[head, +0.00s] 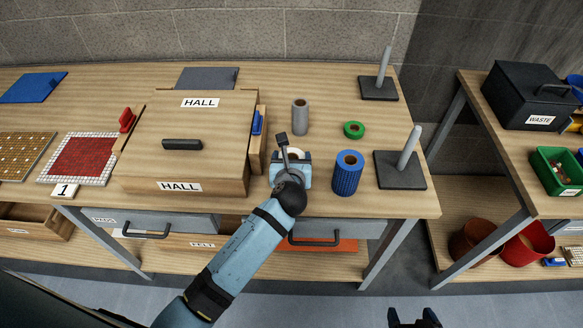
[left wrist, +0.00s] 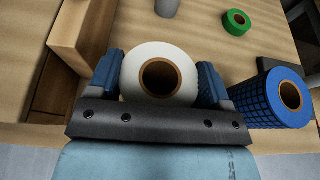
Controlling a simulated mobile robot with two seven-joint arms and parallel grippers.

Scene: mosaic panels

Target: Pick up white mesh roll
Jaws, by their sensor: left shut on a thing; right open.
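The white mesh roll (left wrist: 134,74) stands between the blue fingers of my left gripper (left wrist: 162,84), its brown core facing the left wrist camera. The fingers are shut on it, one on each side. In the head view my left gripper (head: 291,165) is over the table's front part, and only a small part of the white roll (head: 295,153) shows past it. I cannot tell whether the roll still touches the table. My right gripper (head: 414,318) shows only at the bottom edge, open and away from the table.
A blue mesh roll (head: 347,178) stands close on the right. A grey roll (head: 300,118) and a green roll (head: 354,129) are behind. The wooden HALL box (head: 215,135) is close on the left. Two upright posts on dark bases (head: 400,172) (head: 379,88) stand at the right.

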